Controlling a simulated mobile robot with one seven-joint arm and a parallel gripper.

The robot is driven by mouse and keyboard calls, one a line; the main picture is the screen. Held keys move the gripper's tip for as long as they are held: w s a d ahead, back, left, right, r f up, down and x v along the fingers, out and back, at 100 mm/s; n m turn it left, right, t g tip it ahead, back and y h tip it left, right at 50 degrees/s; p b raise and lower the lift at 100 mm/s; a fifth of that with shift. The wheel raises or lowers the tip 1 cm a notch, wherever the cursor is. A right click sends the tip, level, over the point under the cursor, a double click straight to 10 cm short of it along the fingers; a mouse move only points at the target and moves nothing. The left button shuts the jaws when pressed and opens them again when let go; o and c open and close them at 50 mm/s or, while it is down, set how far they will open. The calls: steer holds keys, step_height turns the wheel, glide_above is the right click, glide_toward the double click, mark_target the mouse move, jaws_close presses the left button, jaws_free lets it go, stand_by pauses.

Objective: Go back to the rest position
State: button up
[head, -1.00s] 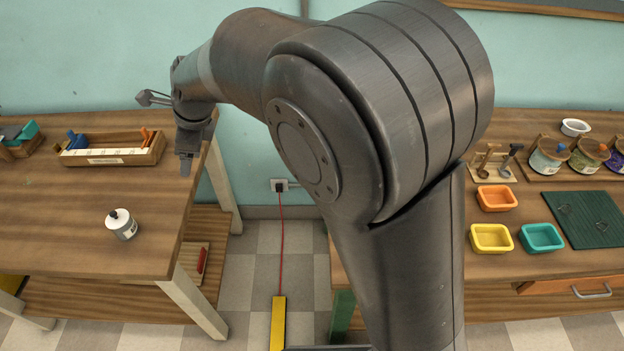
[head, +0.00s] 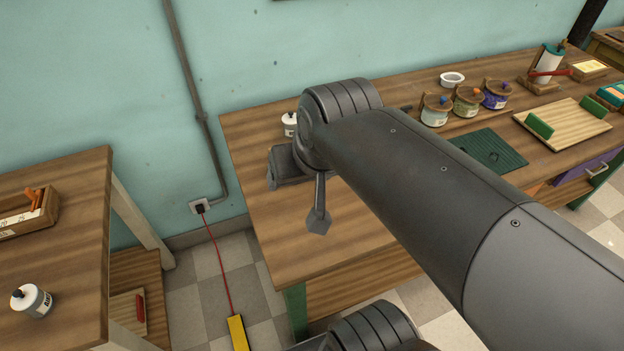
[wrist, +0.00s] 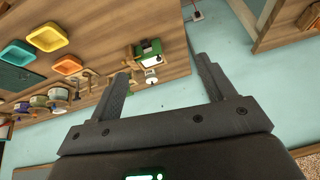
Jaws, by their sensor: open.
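My gripper (wrist: 163,68) is open in the wrist view, with two dark fingers apart and nothing between them. In the head view, the end of my arm (head: 285,168) is bent down over the left part of the right-hand bench (head: 250,215). My arm hides part of that bench. The fingertips cannot be made out clearly in the head view.
A white bottle (head: 290,118) stands behind my wrist. Several jars (head: 435,110), a white bowl (head: 452,79) and a green mat (head: 490,148) are farther right. Yellow (wrist: 48,35) and orange (wrist: 67,65) trays show in the wrist view. The left bench (head: 70,215) holds another white bottle (head: 34,301).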

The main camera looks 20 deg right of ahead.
steer(key=shift+s+d+f+n+h, duration=0.3)
steer(key=shift+s+d+n, duration=0.25)
steer(key=shift+s, duration=0.25)
